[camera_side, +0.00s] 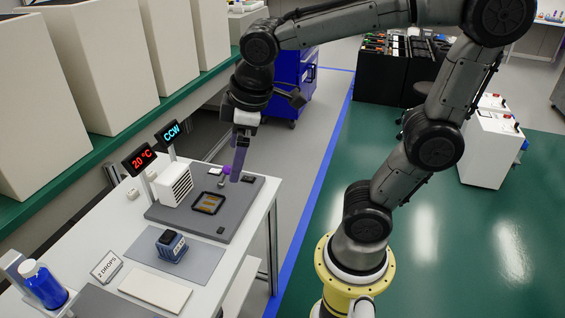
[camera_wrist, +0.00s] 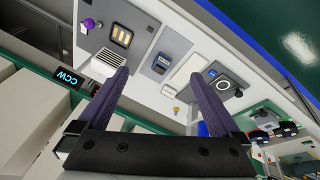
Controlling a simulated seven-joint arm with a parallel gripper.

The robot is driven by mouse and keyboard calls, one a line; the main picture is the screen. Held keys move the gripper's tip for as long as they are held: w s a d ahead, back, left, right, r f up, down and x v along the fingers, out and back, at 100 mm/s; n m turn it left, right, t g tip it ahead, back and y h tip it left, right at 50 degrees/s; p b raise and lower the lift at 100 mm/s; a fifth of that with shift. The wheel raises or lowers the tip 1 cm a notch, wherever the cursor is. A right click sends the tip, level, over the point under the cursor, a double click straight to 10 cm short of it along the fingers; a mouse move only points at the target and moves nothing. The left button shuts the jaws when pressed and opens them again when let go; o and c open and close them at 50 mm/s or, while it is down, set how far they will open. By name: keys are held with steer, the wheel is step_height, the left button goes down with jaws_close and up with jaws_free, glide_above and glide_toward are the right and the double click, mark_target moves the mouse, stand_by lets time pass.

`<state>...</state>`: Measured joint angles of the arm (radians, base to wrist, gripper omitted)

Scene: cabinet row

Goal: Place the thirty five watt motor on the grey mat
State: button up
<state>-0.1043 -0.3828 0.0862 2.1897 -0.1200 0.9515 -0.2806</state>
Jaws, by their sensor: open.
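A small blue block with a dark top (camera_side: 172,245), which looks like the motor, sits upright on the flat grey mat (camera_side: 200,262); I cannot read a wattage on it. In the wrist view the same blue block (camera_wrist: 161,63) shows on the mat (camera_wrist: 178,47), between my fingers in the picture but well beyond them. My gripper (camera_side: 237,178) is open and empty, its purple fingers pointing down over the far right part of the darker grey board, close to a purple knob (camera_side: 227,169). The exact gap to the board cannot be told.
The dark board (camera_side: 170,213) holds a black-framed plate (camera_side: 208,203) and a white finned block (camera_side: 174,184). Two displays, "20 °C" (camera_side: 139,161) and "CCW" (camera_side: 171,134), stand behind. A "2 DROPS" card (camera_side: 106,267), white slab (camera_side: 155,290) and blue bottle (camera_side: 44,286) are nearer.

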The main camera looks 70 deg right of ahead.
steer(key=s+f+m+t, duration=0.1)
steer(key=s+m+t, duration=0.1)
steer(key=s+m, duration=0.3)
steer(key=s, duration=0.4)
steer(key=shift+d+y, duration=0.25)
steer(key=shift+y, duration=0.15)
stand_by(0.5)
